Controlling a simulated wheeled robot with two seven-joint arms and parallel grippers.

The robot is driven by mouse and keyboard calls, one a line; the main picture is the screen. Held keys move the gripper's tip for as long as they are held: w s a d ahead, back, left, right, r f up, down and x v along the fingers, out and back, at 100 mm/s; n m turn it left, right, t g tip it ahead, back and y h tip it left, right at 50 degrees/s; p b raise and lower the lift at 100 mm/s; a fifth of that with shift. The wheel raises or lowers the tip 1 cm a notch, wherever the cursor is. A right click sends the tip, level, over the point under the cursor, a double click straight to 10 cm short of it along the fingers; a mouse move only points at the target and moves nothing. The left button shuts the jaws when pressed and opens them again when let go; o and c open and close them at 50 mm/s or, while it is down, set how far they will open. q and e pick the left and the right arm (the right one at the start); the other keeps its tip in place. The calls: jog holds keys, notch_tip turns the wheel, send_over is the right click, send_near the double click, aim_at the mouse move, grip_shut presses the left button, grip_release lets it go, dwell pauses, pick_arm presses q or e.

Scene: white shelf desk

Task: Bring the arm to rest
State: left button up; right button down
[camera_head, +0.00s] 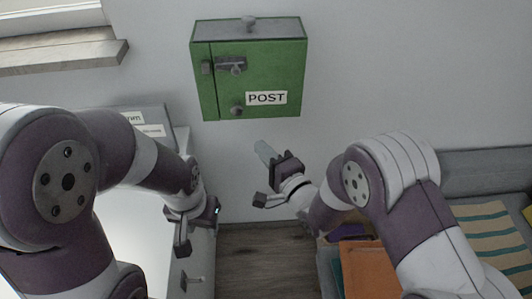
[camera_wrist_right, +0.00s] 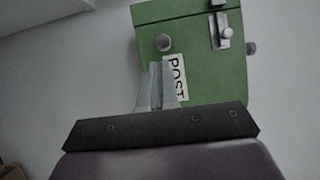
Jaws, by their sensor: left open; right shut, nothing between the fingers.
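My right gripper (camera_head: 265,152) is in the middle of the head view, in front of the wall and below the green post box (camera_head: 284,75). Its fingers are together with nothing between them. In the right wrist view my right gripper's fingers (camera_wrist_right: 156,86) appear shut in front of the post box (camera_wrist_right: 205,70), overlapping the edge of its POST label. I cannot tell a touch there; in the head view they are apart from the box. My left gripper (camera_head: 184,238) points down at the lower left, beside the white cabinet. It is open, and its fingertips are only partly visible.
The post box hangs on the white wall, its front shut. A white cabinet (camera_head: 150,245) with a handle stands at the lower left, partly behind my left arm. An orange object (camera_head: 368,268) and a striped cushion (camera_head: 497,235) lie right. Wooden floor (camera_head: 258,262) shows between.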

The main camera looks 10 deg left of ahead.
jog(key=shift+s+d, duration=0.25)
jog(key=shift+s, duration=0.05)
jog(key=s+d+f+n+g+h+p, duration=0.1)
jog(key=s+d+f+n+g+h, duration=0.4)
jog(key=d+f+n+g+h, duration=0.45)
jog(key=s+d+r+g+h+p, duration=0.1)
jog(key=s+d+r+p, duration=0.1)
jog(key=s+d+r, duration=0.3)
jog(key=s+d+r+g+h+p, duration=0.1)
jog(key=s+d+r+g+p, duration=0.1)
jog(key=s+d+r, duration=0.4)
jog(key=s+d+p, duration=0.1)
jog(key=d, duration=0.3)
jog(key=shift+s+d, duration=0.25)
jog(key=shift+d, duration=0.05)
